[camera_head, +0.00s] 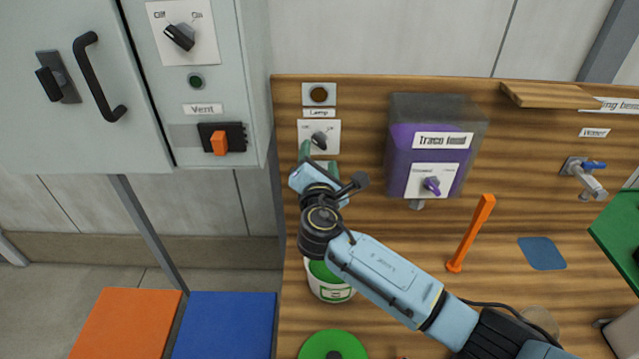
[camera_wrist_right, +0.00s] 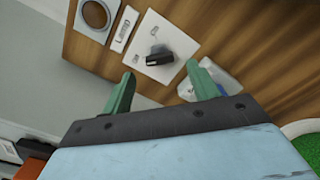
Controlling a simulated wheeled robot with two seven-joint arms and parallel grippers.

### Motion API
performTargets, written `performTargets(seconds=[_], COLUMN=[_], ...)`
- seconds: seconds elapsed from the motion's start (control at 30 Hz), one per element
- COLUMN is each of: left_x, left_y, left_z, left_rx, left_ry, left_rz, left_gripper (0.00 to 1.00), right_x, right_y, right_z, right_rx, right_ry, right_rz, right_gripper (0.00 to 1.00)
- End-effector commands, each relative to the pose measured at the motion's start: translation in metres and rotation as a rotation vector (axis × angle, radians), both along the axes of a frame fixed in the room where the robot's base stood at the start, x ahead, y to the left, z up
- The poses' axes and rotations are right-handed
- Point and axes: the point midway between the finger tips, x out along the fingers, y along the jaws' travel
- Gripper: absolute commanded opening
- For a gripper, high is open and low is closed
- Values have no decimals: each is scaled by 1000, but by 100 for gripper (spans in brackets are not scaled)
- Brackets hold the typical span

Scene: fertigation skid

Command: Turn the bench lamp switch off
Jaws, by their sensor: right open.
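The lamp switch (camera_head: 319,138) is a dark rotary knob on a white plate, under a "Lamp" label and a round amber-brown indicator (camera_head: 319,94), on the wooden back panel. In the right wrist view the knob (camera_wrist_right: 160,54) lies just beyond the fingertips, roughly between them. Its plate labels are too small to read surely, so I cannot tell its setting. My right gripper (camera_head: 318,156) has green fingers, spread open and empty, just below the knob. It also shows in the wrist view (camera_wrist_right: 160,76), apparently not touching the knob. My left gripper is out of view.
A purple-filled box (camera_head: 412,150) with its own knob hangs right of the switch. A grey cabinet (camera_head: 80,130) with a vent switch (camera_head: 220,140) stands left. A green-filled pot (camera_head: 330,288) is below my arm. An orange stick (camera_head: 470,235) stands on the right.

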Motion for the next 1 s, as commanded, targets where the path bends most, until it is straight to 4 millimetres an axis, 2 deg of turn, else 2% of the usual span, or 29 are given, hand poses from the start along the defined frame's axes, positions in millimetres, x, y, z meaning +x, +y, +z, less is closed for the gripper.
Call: performTargets(seconds=[0.2,0.47,0.63,1.0], left_x=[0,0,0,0], left_y=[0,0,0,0], left_z=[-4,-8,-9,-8], left_rx=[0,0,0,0], left_ry=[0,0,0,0], left_rz=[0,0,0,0], left_gripper=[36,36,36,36], right_x=[-41,-77,-85,-86], right_y=[0,0,0,0], right_z=[-2,-1,0,0], right_rx=[3,0,-1,-1], right_ry=[1,1,0,1], right_rz=[1,0,0,-1], right_gripper=[60,60,60,60])
